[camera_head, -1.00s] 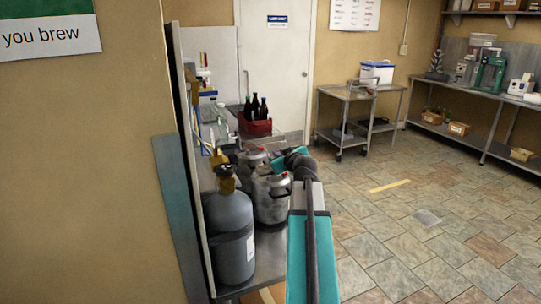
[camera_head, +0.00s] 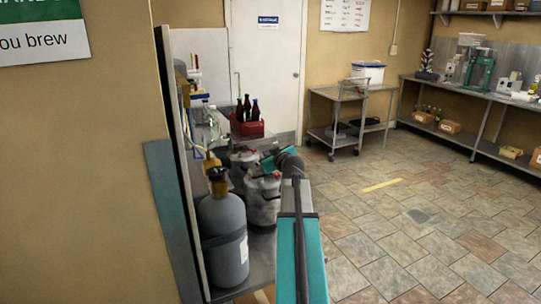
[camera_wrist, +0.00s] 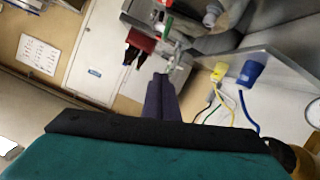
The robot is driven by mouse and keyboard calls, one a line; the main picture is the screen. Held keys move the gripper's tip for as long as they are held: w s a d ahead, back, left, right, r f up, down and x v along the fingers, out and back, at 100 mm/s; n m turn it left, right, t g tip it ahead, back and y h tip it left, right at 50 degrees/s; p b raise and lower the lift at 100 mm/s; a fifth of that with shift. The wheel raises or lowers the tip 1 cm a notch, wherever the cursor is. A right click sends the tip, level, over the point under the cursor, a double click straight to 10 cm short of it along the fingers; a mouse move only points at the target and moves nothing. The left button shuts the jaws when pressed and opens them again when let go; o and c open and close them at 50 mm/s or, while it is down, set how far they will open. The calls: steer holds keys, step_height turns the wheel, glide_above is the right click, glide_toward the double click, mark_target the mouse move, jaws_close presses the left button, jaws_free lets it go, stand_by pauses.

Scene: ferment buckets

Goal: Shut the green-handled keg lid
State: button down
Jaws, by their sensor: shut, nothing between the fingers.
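Two metal kegs stand on the steel bench in the head view, a near keg (camera_head: 262,208) and a far keg (camera_head: 240,161). Red parts show on their tops. My arm covers part of them, and I cannot make out a green handle or whether a lid is open there. In the wrist view, a small green piece (camera_wrist: 169,25) shows near the top; I cannot tell whether it is the lid handle. My gripper (camera_wrist: 161,78) is shut and empty, its fingers pointing toward the bench area. The fingertips are hidden in the head view.
A grey gas cylinder (camera_head: 223,240) stands in front of the kegs. A red crate (camera_head: 246,128) of dark bottles sits behind them. Blue (camera_wrist: 250,72) and yellow (camera_wrist: 220,72) fittings with hoses hang close to the fingers' right in the wrist view. The tiled floor (camera_head: 400,220) right of the bench is open.

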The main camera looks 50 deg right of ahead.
mark_target(259, 167)
steer(key=p+x, duration=0.1)
steer(key=x, duration=0.6)
steer(key=shift+w+d+f+p, duration=0.1)
steer(key=shift+w+f+p, duration=0.05)
steer(key=shift+w+p, duration=0.15)
steer(key=shift+s+d+f+p, duration=0.1)
steer(key=shift+s+d+f, duration=0.05)
steer(key=shift+f, duration=0.45)
steer(key=shift+s+d+f+p, duration=0.1)
steer(key=shift+s+d+f, duration=0.05)
steer(key=shift+f, duration=0.45)
steer(key=shift+s+d+f+p, duration=0.1)
steer(key=shift+s+d+f, duration=0.05)
steer(key=shift+f, duration=0.45)
